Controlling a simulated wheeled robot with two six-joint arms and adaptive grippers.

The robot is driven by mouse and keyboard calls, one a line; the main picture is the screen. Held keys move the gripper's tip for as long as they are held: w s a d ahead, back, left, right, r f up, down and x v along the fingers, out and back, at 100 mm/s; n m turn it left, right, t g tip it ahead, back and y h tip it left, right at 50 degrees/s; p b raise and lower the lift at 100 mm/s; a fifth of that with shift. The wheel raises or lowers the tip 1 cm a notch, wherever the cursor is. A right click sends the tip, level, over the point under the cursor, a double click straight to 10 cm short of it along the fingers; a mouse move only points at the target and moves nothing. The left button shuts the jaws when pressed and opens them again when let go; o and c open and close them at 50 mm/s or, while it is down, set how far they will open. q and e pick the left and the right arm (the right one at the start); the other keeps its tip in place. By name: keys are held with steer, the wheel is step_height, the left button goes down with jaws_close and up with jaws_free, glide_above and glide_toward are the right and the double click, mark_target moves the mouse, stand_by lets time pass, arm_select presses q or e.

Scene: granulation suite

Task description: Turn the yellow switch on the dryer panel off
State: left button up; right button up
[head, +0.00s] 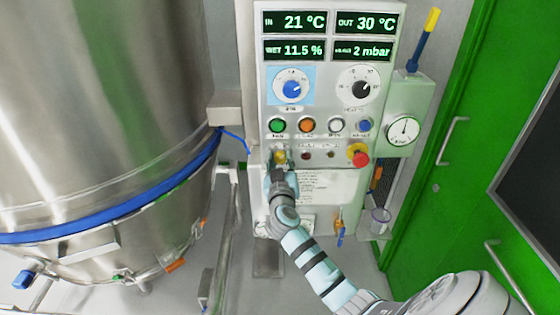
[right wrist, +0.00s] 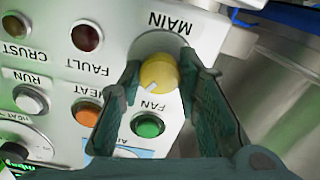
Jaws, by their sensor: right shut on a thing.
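The yellow switch (head: 281,157) is a round knob at the lower left of the dryer panel (head: 262,118), partly hidden by my gripper in the head view. In the right wrist view the yellow switch (right wrist: 158,73) sits by the upside-down label MAIN, with a pale mark on its edge toward the bottom of that picture. My right gripper (head: 280,166) reaches it from below. In the right wrist view my right gripper (right wrist: 161,76) has its fingers on either side of the knob, shut on it. My left gripper is not in view.
A green button (head: 277,125) and an orange button (head: 306,125) are just above the switch. A red emergency button (head: 360,157) is to the right. A large steel vessel (head: 100,110) stands at the left and a green door (head: 455,165) at the right.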

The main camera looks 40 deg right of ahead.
steer(key=shift+n, duration=0.4)
steer(key=n, duration=0.5)
steer(key=shift+p, duration=0.4)
steer(key=n+p, duration=0.1)
steer(key=n, duration=0.5)
steer(key=o, duration=1.1)
steer(key=shift+o, duration=0.2)
steer(key=shift+a, duration=0.1)
steer(key=v, duration=1.2)
